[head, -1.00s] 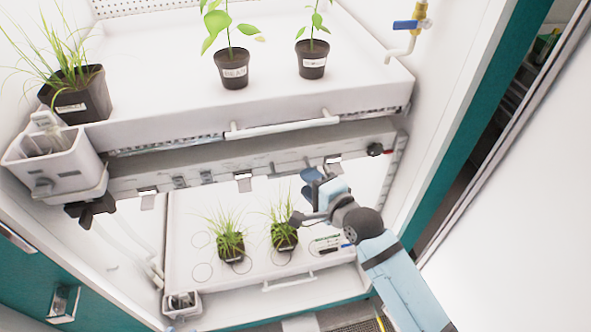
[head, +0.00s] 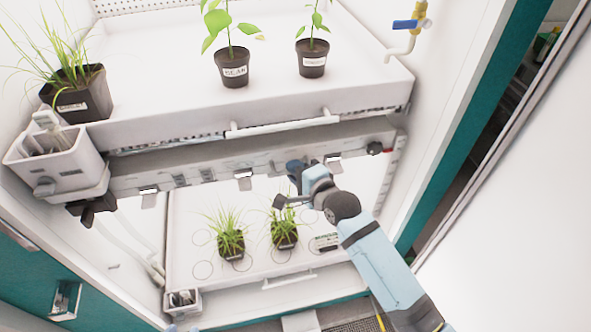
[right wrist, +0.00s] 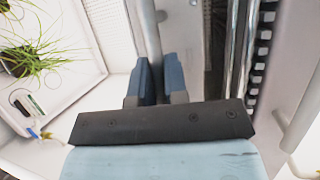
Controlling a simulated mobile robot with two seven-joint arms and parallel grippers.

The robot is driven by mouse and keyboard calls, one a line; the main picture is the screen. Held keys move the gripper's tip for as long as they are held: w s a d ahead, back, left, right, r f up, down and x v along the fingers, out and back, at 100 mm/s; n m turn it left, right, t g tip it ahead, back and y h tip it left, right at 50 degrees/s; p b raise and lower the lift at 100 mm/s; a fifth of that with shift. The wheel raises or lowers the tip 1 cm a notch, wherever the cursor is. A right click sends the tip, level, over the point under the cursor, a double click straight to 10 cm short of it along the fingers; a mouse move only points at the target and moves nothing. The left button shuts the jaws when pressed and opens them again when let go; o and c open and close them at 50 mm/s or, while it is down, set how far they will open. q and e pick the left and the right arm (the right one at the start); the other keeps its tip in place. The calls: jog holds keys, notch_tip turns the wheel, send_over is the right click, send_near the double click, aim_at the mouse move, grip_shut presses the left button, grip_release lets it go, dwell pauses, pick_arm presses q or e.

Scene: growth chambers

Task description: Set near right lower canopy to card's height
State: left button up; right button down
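The lower canopy is the long grey bar (head: 215,180) under the upper shelf, with clips along its front edge. A dark knob (head: 375,148) is at its right end and another (head: 92,209) at its left end. My right gripper (head: 294,173) is at the canopy's front edge, right of the middle clip. In the right wrist view its blue fingers (right wrist: 159,82) are slightly apart, with a grey rod (right wrist: 150,35) running down toward the gap. Contact with it is unclear. My left gripper is not seen.
Two grass pots (head: 231,244) (head: 284,238) stand on the lower tray (head: 205,285) below the canopy. Above, the upper shelf (head: 165,125) holds several potted plants. A white caddy (head: 55,158) hangs at the left. An upright scale (head: 388,185) is at the right.

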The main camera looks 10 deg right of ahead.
notch_tip(320, 180, down, 5)
jog(key=shift+f+b, duration=0.1)
jog(key=shift+b, duration=0.85)
jog(key=c, duration=1.2)
grip_release()
jog(key=shift+s, duration=0.1)
jog(key=shift+o, duration=0.2)
jog(key=b+v, duration=0.1)
jog(key=v, duration=1.2)
jog(key=shift+s+d, duration=0.15)
jog(key=shift+s, duration=0.1)
